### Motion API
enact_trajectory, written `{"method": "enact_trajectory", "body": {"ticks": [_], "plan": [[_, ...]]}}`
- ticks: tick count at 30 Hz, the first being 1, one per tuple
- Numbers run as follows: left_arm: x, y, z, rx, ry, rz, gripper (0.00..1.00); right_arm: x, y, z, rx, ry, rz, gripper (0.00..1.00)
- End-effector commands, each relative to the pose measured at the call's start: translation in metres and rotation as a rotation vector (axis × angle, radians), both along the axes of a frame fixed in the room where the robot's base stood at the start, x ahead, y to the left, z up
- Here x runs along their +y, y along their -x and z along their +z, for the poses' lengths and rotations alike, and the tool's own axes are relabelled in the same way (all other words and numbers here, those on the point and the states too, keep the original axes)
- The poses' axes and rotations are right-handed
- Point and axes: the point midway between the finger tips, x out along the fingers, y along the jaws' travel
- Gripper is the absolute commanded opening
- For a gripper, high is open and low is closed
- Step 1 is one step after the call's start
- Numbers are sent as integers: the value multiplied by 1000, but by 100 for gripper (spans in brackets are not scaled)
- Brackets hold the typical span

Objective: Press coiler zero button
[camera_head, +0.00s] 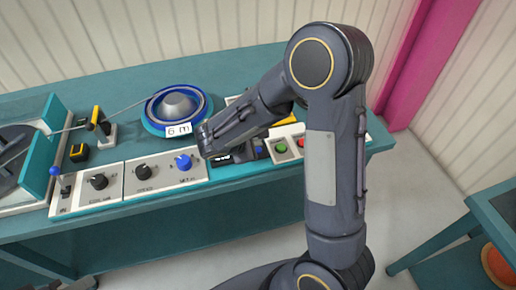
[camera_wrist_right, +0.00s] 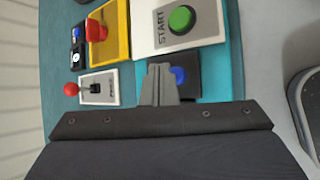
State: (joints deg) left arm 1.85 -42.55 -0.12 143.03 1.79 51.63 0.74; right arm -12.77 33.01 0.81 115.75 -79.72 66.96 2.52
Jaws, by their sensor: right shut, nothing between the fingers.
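A blue button (camera_head: 259,149) sits on a small dark box with a display (camera_head: 222,160) at the front of the bench. The blue button also shows in the right wrist view (camera_wrist_right: 179,75), just right of my fingertips and partly covered by them. My right gripper (camera_wrist_right: 158,70) is shut and empty, pointing at the dark box close beside the button. Whether it touches cannot be told. In the head view my right arm hides part of the box and the fingertips. A dark part at the bottom left edge may be my left gripper (camera_head: 75,285); its fingers are not clear.
A green START button (camera_wrist_right: 181,19) is on a white panel beyond the box. A red button on a yellow box (camera_wrist_right: 97,30) and a red-knobbed lever (camera_wrist_right: 73,89) are nearby. A blue reel (camera_head: 178,107) and a panel of knobs (camera_head: 143,173) lie left on the bench.

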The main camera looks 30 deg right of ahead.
Motion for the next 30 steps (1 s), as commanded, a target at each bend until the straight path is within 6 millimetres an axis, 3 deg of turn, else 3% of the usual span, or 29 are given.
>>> {"method": "enact_trajectory", "body": {"ticks": [8, 30], "plan": [[0, 0, -12, 0, 0, 0, 36, 0, 0, -9, -1, 0, 1, 0], [0, 0, -15, 0, 0, 0, 36, 0, 0, -12, 0, 0, 0, 0]]}}
